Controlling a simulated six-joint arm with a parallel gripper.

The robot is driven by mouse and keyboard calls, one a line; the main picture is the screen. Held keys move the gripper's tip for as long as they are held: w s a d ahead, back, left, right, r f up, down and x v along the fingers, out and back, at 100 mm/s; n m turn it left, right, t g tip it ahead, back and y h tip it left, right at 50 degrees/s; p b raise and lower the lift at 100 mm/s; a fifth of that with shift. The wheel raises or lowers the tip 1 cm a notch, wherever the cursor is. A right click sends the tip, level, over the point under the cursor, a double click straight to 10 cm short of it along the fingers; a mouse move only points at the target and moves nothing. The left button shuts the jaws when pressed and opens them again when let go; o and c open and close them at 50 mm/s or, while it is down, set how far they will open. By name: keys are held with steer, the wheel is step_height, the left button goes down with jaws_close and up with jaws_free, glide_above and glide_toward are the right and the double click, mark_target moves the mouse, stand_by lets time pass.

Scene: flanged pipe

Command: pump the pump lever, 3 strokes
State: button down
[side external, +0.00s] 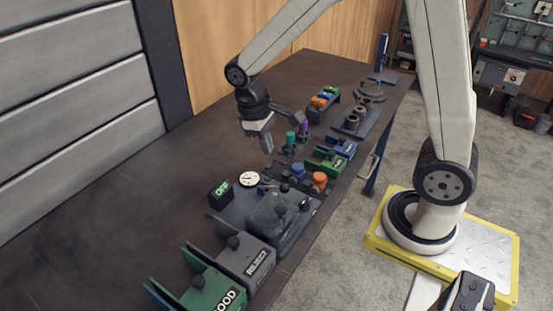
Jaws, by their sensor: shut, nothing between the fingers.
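My gripper (267,150) is shut and empty, pointing down in the air above the dark bench. In this view it shows beyond the dark grey block assembly (235,217), apart from everything. A short stick with a dark knob (305,204) rises at the right side of this assembly. Another dark knob (285,188) shows near the blue part. I cannot tell for certain which of these is the pump lever. A round white dial gauge (249,179) stands at the assembly's far edge, beside a small box with a green display (220,189).
Orange (319,180) and blue (298,171) parts stand near the gauge. Teal (291,138) and purple (304,128) pieces stand beyond. The bench's left side (90,215) is clear.

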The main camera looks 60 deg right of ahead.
steer(key=w, duration=0.4)
steer(key=shift+w+r, duration=0.15)
steer(key=shift+r, duration=0.2)
steer(key=shift+f, duration=0.15)
glide_toward(278, 187)
steer(key=w+f, duration=0.2)
steer(key=f, duration=0.1)
steer(key=shift+f, duration=0.25)
steer(key=shift+s+d+f, duration=0.25)
steer(key=shift+s+f, duration=0.65)
steer(key=shift+s, duration=0.1)
steer(key=shift+s+d+f, duration=0.1)
steer(key=shift+s+f, duration=0.3)
steer(key=shift+s, duration=0.2)
